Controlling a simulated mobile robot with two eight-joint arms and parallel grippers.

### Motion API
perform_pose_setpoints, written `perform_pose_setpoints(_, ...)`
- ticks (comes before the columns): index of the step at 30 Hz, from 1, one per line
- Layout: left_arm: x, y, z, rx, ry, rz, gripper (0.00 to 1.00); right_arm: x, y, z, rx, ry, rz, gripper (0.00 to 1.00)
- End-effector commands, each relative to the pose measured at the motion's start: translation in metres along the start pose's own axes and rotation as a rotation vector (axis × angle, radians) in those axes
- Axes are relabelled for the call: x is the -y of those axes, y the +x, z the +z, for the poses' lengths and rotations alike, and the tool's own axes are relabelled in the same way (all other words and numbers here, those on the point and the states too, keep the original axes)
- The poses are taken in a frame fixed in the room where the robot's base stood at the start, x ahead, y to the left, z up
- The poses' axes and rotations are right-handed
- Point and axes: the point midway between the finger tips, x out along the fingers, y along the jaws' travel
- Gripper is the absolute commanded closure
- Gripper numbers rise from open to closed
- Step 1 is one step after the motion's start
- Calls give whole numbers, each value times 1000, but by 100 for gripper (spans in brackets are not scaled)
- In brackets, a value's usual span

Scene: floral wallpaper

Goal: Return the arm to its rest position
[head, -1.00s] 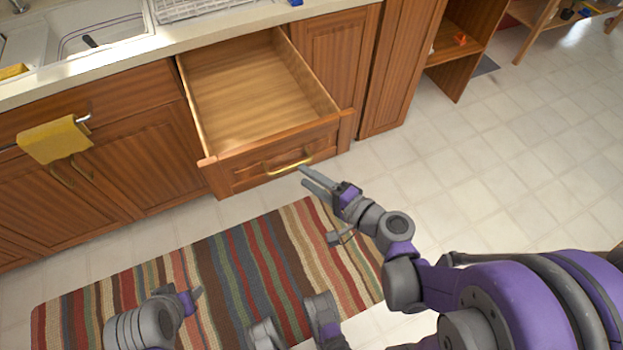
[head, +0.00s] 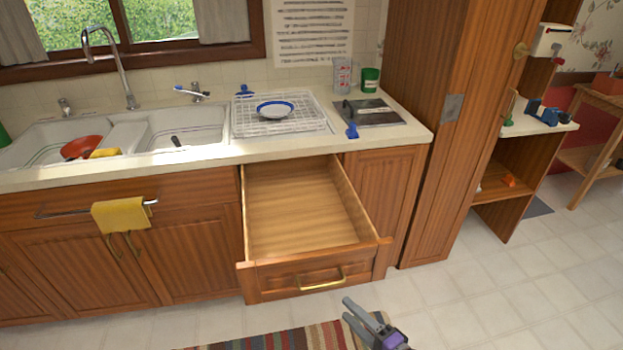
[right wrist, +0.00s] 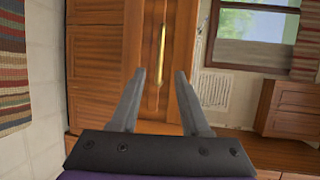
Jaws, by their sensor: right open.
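My right gripper (head: 354,312) is at the bottom of the head view, over the floor in front of the open drawer (head: 310,265). It is open with nothing between its fingers. In the right wrist view, both fingers of my right gripper (right wrist: 159,105) stand apart, with the drawer front and its brass handle (right wrist: 161,46) beyond them. The gripper does not touch the handle. The drawer is pulled out and looks empty. My left gripper is outside both current views.
The counter (head: 225,155) holds a dish rack (head: 290,125) with a plate (head: 274,109). A yellow towel (head: 122,214) hangs at the left. A striped rug (head: 300,338) lies below the drawer. Open tiled floor (head: 480,300) is at the right.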

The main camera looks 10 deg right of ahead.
Motion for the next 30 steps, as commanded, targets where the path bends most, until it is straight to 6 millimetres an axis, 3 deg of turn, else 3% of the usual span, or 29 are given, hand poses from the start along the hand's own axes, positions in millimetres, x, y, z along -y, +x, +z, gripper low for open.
perform_pose_setpoints(5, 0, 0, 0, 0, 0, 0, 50, -7, 1, 12, 35, -73, 66, 54)
perform_pose_setpoints(10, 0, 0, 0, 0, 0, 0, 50, -34, -7, 45, 153, -329, 295, 54)
perform_pose_setpoints(14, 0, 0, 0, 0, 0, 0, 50, -58, -30, 60, 253, -579, 510, 54)
perform_pose_setpoints(19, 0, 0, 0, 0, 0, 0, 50, -76, -68, 58, 343, -857, 743, 54)
perform_pose_setpoints(27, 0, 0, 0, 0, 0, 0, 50, -74, -125, 34, 411, -1201, 1019, 54)
perform_pose_setpoints(30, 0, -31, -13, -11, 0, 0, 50, -41, -131, 35, 400, -1208, 1016, 54)
